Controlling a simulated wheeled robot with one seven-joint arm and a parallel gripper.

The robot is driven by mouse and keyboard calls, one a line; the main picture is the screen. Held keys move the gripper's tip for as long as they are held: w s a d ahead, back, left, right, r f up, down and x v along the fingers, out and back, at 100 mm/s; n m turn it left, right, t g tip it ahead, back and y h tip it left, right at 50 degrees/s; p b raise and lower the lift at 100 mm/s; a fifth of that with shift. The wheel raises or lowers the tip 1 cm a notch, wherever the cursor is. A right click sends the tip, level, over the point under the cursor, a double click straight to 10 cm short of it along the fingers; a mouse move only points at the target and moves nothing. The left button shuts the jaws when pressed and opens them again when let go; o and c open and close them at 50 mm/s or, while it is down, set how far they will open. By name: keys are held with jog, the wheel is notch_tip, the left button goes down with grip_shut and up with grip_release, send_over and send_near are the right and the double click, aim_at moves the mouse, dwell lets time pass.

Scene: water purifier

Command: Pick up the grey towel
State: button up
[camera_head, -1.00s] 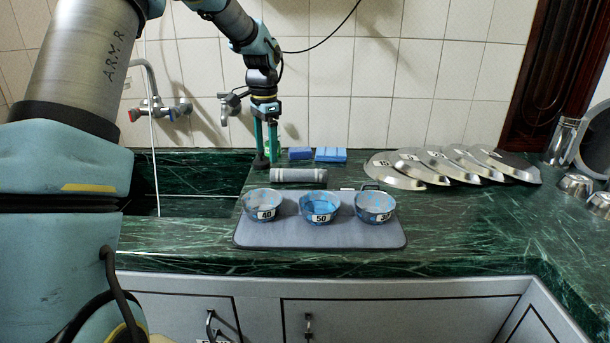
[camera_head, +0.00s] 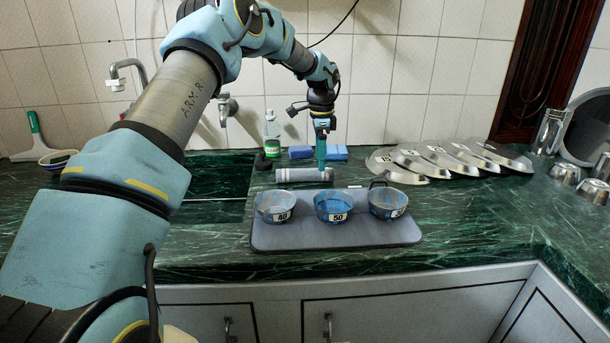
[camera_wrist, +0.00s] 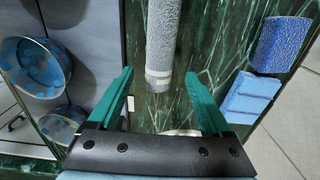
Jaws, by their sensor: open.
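The grey towel (camera_head: 303,174) is a rolled cylinder with a pale band near its end, lying on the green marble counter behind the bowls. In the wrist view the towel (camera_wrist: 163,40) runs down from the top, its banded end between and just beyond my two green fingers. My gripper (camera_head: 321,166) points down at the towel's right end. In the wrist view my gripper (camera_wrist: 158,88) is open, its fingers apart on either side of the towel's line, with nothing held. The head view does not show whether the fingers touch the towel.
Bowls marked with numbers, such as the middle bowl (camera_head: 334,206), stand on a grey mat (camera_head: 335,240) in front. Blue sponges (camera_head: 333,153) and a green bottle (camera_head: 272,135) are behind. Metal lids (camera_head: 398,170) lie to the right; the sink (camera_head: 205,185) is left.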

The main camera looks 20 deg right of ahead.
aim_at(317, 170)
jog(key=shift+a+f+p, duration=0.2)
jog(key=shift+f+p, duration=0.15)
jog(key=shift+f, duration=0.85)
jog(key=shift+a+f+p, duration=0.15)
jog(key=shift+f+p, duration=0.15)
jog(key=shift+f, duration=0.85)
grip_shut()
